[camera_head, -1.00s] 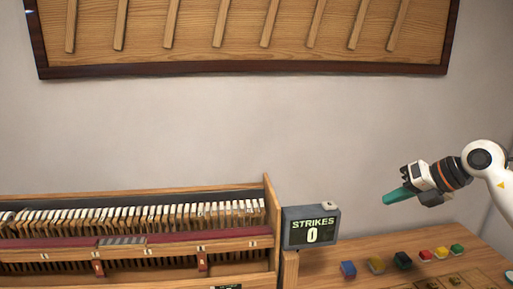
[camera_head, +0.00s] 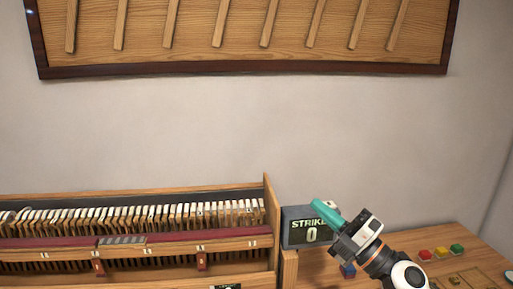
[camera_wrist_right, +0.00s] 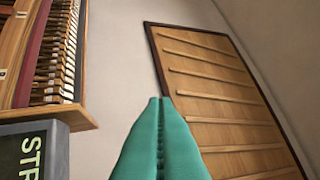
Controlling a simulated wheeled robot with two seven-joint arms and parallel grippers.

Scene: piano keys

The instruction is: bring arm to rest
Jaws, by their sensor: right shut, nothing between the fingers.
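My right gripper (camera_head: 318,204) has teal fingers pressed together with nothing between them. In the head view it points up and left, in front of the right part of the strikes counter (camera_head: 296,238), and hides part of its text. In the right wrist view the shut fingers (camera_wrist_right: 160,102) point at the wall. The piano (camera_head: 120,243), its row of hammers showing, stands to the left of the gripper, apart from it. My left gripper is not in view.
The wooden tabletop (camera_head: 405,238) at the right holds small coloured blocks, among them a red one (camera_head: 425,254) and a green one (camera_head: 457,249). A blue block (camera_head: 348,271) is partly behind my arm. A framed wooden board (camera_head: 240,45) hangs on the wall.

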